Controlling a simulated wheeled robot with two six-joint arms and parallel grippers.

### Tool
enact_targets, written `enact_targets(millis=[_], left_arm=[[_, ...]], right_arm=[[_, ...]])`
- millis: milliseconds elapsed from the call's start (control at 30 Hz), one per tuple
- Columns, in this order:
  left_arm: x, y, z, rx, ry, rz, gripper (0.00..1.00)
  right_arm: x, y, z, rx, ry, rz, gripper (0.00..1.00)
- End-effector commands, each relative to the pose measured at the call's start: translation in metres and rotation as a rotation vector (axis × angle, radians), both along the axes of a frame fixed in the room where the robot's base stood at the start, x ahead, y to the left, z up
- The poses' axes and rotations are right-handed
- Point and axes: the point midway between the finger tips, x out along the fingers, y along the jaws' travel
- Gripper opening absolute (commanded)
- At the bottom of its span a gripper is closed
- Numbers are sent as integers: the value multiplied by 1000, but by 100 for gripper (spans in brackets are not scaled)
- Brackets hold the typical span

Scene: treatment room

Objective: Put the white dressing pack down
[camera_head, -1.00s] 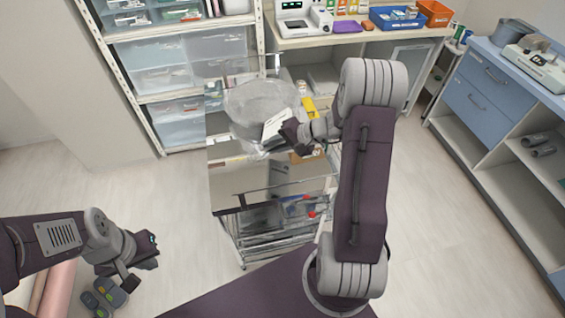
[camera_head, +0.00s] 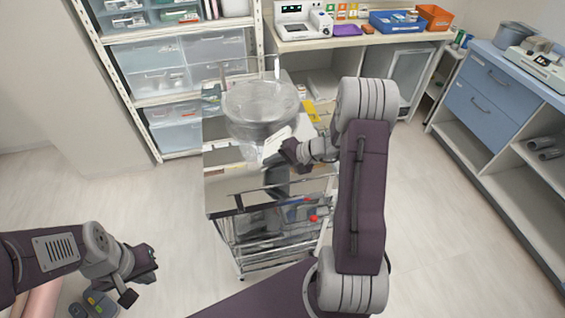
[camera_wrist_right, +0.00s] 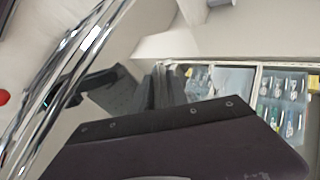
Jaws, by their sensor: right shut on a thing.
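The white dressing pack (camera_head: 276,141) is a small pale flat piece, tilted, in the head view. My right gripper (camera_head: 286,150) is shut on it and holds it over the metal trolley (camera_head: 222,190), in front of the large clear bowl (camera_head: 258,103). I cannot tell whether the pack touches the trolley top. In the right wrist view my own dark parts fill the lower half, and I cannot make out the pack. My left gripper (camera_head: 141,277) is open and empty, low at the left, away from the trolley.
A yellow item (camera_head: 311,111) lies on the trolley, right of the bowl. The trolley's chrome rail (camera_wrist_right: 72,68) crosses the left of the wrist view. Shelving with drawers stands behind, and a blue cabinet (camera_head: 484,85) stands right.

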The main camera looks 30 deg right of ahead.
Motion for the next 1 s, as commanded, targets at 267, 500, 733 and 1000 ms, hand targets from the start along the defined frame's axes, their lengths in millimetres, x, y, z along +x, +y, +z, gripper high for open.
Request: enact_targets(millis=[267, 500, 733, 1000], left_arm=[[0, 0, 0, 0, 0, 0, 0], [0, 0, 9, 0, 0, 0, 0], [0, 0, 22, 0, 0, 0, 0], [0, 0, 30, 0, 0, 0, 0]], right_arm=[[0, 0, 0, 0, 0, 0, 34], [-10, -11, 16, 0, -2, -3, 34], [-29, -29, 38, -1, -2, -4, 34], [-45, -42, 53, 0, 0, 0, 34]])
